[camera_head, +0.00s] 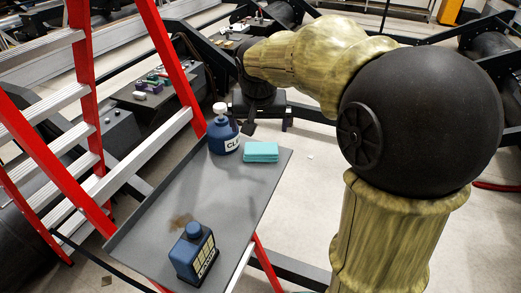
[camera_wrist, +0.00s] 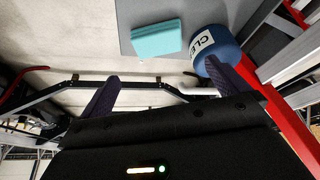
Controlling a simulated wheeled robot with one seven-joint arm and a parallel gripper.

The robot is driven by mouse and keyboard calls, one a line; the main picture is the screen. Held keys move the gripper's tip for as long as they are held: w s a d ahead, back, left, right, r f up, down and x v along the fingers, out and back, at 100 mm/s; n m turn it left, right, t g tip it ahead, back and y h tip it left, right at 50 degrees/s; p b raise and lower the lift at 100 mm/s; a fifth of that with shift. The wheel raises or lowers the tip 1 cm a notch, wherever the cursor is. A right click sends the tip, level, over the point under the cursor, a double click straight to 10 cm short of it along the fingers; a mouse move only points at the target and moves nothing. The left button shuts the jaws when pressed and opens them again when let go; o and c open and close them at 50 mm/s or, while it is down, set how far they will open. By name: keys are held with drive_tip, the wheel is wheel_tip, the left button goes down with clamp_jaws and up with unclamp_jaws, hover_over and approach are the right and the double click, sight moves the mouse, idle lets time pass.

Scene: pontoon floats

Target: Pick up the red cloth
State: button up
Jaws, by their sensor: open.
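No red cloth shows in either view. A folded turquoise cloth (camera_head: 261,152) lies flat on the grey tray (camera_head: 190,196), near its far right edge. It also shows in the wrist view as a turquoise block (camera_wrist: 157,39) at the top. My gripper (camera_wrist: 162,72) is open, with its two dark fingers apart and nothing between them. The cloth is beyond the fingertips and apart from them. In the head view my gripper (camera_head: 266,128) hangs just beyond the tray's far end.
A blue bottle with a white cap (camera_head: 222,135) stands left of the cloth, close to it. A dark blue can (camera_head: 194,252) stands at the tray's near end beside a brown stain (camera_head: 181,220). A red ladder (camera_head: 85,90) rises along the left. Pale floor (camera_head: 310,190) is right of the tray.

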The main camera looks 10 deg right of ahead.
drive_tip(key=p, duration=0.1)
hover_over(261, 148)
drive_tip(key=s+a, duration=0.1)
drive_tip(key=s, duration=0.1)
wheel_tip(261, 148, down, 6)
drive_tip(key=shift+s+f, duration=0.15)
drive_tip(key=shift+f, duration=0.1)
drive_tip(key=shift+p+x, duration=1.1)
drive_tip(key=shift+x, duration=1.5)
drive_tip(key=shift+d, duration=0.15)
drive_tip(key=c, duration=0.8)
drive_tip(key=shift+r, duration=0.1)
